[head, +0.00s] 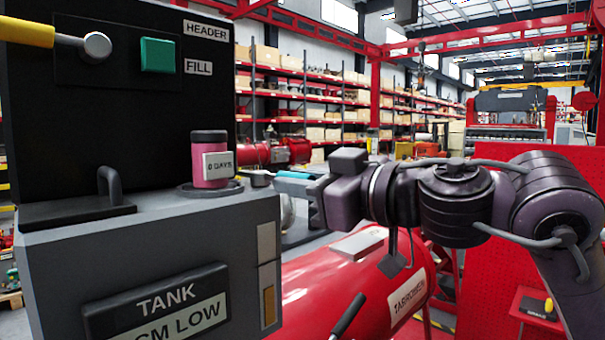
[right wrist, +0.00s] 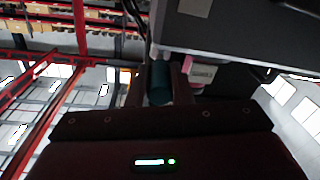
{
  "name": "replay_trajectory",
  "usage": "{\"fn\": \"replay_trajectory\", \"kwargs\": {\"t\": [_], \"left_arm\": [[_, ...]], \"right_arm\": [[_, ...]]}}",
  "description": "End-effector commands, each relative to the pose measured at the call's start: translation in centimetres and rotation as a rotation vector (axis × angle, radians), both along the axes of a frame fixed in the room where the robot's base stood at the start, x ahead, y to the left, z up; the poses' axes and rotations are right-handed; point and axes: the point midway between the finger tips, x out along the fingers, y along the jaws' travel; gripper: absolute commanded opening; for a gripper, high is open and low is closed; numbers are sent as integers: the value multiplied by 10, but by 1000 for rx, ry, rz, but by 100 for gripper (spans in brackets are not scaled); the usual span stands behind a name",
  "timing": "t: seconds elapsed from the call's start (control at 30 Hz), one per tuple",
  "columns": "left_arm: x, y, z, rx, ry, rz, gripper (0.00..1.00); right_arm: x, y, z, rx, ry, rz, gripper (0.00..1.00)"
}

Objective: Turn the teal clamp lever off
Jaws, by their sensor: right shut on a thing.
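The teal clamp lever (head: 296,174) sticks out to the right from the side of the grey tank cabinet (head: 160,235), near its top edge. My right gripper (head: 296,182) reaches in from the right and is shut on the lever's teal grip. In the right wrist view the teal grip (right wrist: 158,84) sits between the two dark fingers. My left gripper is not in view.
A pink canister (head: 209,165) with a "0 DAYS" tag stands on the cabinet top, close to the lever. A yellow-handled lever (head: 30,31) and a teal square button (head: 158,55) are on the black panel. A red tank (head: 350,285) lies below my right arm.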

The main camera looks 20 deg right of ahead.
Motion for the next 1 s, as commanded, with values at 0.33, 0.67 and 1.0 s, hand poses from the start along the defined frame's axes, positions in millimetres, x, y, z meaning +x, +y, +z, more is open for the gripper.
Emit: {"fn": "replay_trajectory", "kwargs": {"t": [0.33, 0.67, 1.0], "left_arm": [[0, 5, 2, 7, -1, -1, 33], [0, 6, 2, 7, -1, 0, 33], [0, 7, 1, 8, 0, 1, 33]], "right_arm": [[0, 1, -1, 0, 3, -25, 0], [0, 1, -1, 0, 3, -25, 35], [-1, 0, -1, 0, 1, -24, 41]]}}
